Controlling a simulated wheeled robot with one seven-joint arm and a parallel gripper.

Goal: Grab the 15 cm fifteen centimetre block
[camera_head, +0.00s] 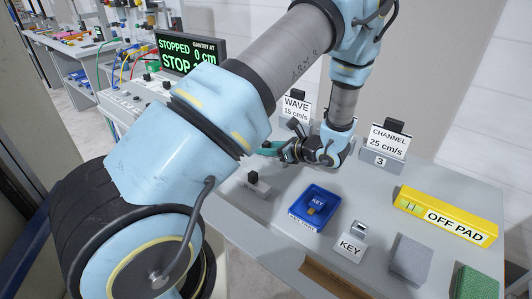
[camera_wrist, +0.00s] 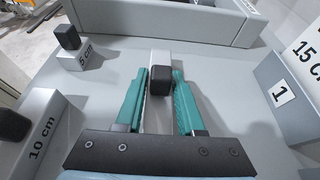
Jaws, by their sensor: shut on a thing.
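In the wrist view my gripper (camera_wrist: 160,80) has its two teal fingers on either side of a light grey block with a black knob (camera_wrist: 158,58), and it is shut on it. No label shows on this block, so I cannot read its length. A grey block marked 5 cm (camera_wrist: 86,57), with a black knob, stands to the upper left. A grey block marked 10 cm (camera_wrist: 42,140), also with a black knob, is at the lower left. In the head view my gripper (camera_head: 272,149) is low over the grey table, and the held block is hidden.
A WAVE 15 cm/s sign (camera_head: 296,107) and a CHANNEL 25 cm/s sign (camera_head: 388,141) stand at the back.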

